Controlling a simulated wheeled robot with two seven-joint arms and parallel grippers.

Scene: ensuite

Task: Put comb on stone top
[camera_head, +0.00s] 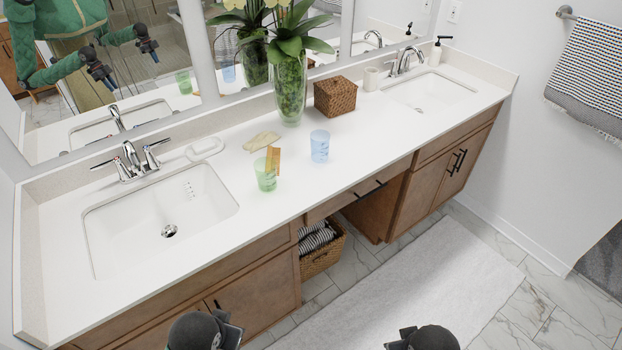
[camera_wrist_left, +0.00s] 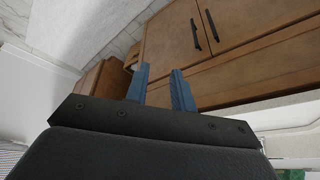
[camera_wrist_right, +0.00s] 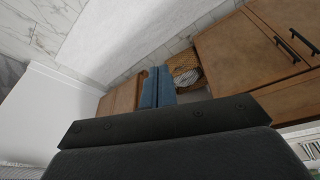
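An orange-brown comb (camera_head: 273,160) stands upright in a green translucent cup (camera_head: 266,178), its lower part inside the cup. The cup is on the white stone top (camera_head: 350,165), right of the near sink. My left gripper (camera_wrist_left: 160,72) is empty, its blue fingers apart in the left wrist view. My right gripper (camera_wrist_right: 157,72) is empty, its fingers together in the right wrist view. Both arms show only at the bottom edge of the head view, in front of the counter and away from the comb. The comb is not visible in either wrist view.
A blue cup (camera_head: 320,146), a yellowish object (camera_head: 262,141), a plant vase (camera_head: 290,90) and a wicker box (camera_head: 335,97) stand on the counter near the comb. A sink (camera_head: 160,215) is to the left. The counter front right of the cups is clear.

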